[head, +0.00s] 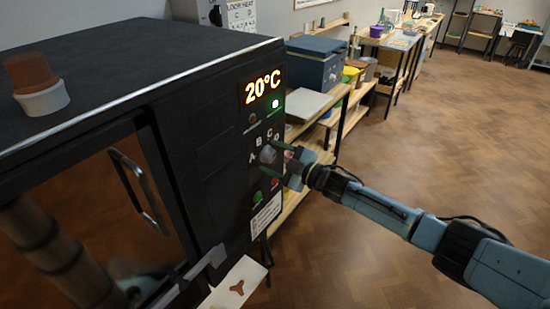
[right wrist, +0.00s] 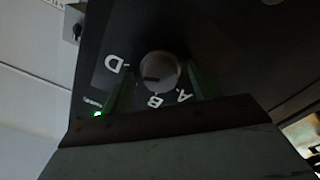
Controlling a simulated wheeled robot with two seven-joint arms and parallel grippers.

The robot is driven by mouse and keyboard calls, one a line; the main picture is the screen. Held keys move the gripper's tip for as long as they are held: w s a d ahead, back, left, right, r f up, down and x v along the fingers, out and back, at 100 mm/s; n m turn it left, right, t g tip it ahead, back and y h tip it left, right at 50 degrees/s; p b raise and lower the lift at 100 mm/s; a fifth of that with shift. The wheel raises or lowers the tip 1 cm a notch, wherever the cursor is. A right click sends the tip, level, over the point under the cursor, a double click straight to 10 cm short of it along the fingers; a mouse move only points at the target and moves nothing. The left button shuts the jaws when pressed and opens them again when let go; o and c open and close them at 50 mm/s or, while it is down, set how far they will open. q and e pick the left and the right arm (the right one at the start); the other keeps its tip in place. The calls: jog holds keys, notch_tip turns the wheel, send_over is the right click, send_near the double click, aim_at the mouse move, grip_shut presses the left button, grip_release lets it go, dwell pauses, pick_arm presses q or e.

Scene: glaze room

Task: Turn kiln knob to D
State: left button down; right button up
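The black kiln (head: 205,130) fills the left of the head view, with a lit display (head: 262,87) reading 20°C. Its grey round knob (head: 267,154) is on the front panel below, among the letters A, B, C and D. My right gripper (head: 288,165) is at the knob. In the right wrist view its two green fingers (right wrist: 162,82) stand open on either side of the knob (right wrist: 163,66), with gaps visible. D is at left, B below and A at lower right; C is hidden there. A short dark mark shows on the knob; its exact setting is unclear. My left gripper is out of view.
A green button (head: 257,196) and a red button (head: 275,183) sit below the knob. The kiln door has a bar handle (head: 138,190). A terracotta and white pot (head: 38,88) stands on top. A wooden shelf (head: 345,105) is behind; the floor at right is clear.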

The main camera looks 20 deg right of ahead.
jog(key=v, duration=1.3)
jog(key=shift+s+b, duration=0.15)
jog(key=shift+b, duration=0.2)
jog(key=shift+d, duration=0.1)
